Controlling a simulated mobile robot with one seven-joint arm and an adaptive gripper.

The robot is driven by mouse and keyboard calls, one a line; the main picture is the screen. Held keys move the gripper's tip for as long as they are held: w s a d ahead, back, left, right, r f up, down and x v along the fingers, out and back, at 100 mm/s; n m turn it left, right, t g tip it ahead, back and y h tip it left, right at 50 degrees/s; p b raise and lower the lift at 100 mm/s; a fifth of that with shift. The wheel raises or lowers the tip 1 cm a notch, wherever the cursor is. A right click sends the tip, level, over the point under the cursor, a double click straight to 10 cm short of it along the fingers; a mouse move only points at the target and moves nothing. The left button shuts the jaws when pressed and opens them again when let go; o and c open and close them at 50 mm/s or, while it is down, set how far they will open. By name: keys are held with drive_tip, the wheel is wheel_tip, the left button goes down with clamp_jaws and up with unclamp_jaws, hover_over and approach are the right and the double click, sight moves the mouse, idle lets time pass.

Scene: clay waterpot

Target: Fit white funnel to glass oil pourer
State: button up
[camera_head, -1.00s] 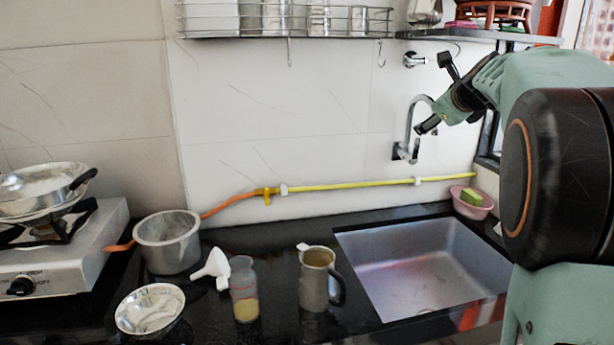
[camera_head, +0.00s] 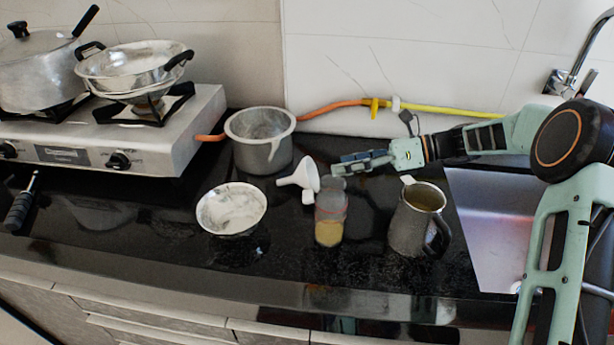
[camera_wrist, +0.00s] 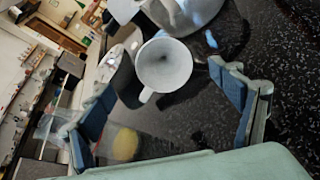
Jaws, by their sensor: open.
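My gripper (camera_head: 343,165) is open and empty, just right of the funnel and above and behind the pourer. In the wrist view the funnel's mouth (camera_wrist: 164,65) shows ahead between the two open fingers of my gripper (camera_wrist: 168,112), apart from both. The pourer, with its yellow oil (camera_wrist: 126,144), shows blurred near the left finger, partly hidden.
A metal pot (camera_head: 262,142) stands behind and left of the funnel, and a shallow bowl (camera_head: 232,208) lies in front of it. A metal jug (camera_head: 417,220) with a dark handle stands right of the pourer, beside the sink (camera_head: 490,225). A gas stove (camera_head: 150,140) is at left.

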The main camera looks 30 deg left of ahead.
sight(311, 170)
drive_tip(key=x, duration=0.3)
drive_tip(key=b+x, duration=0.1)
drive_tip(key=x, duration=0.4)
drive_tip(key=shift+w+a+b, duration=0.2)
drive_tip(key=shift+a+b, duration=0.15)
drive_tip(key=shift+a, duration=0.1)
drive_tip(key=shift+c, duration=0.4)
drive_tip(key=c, duration=1)
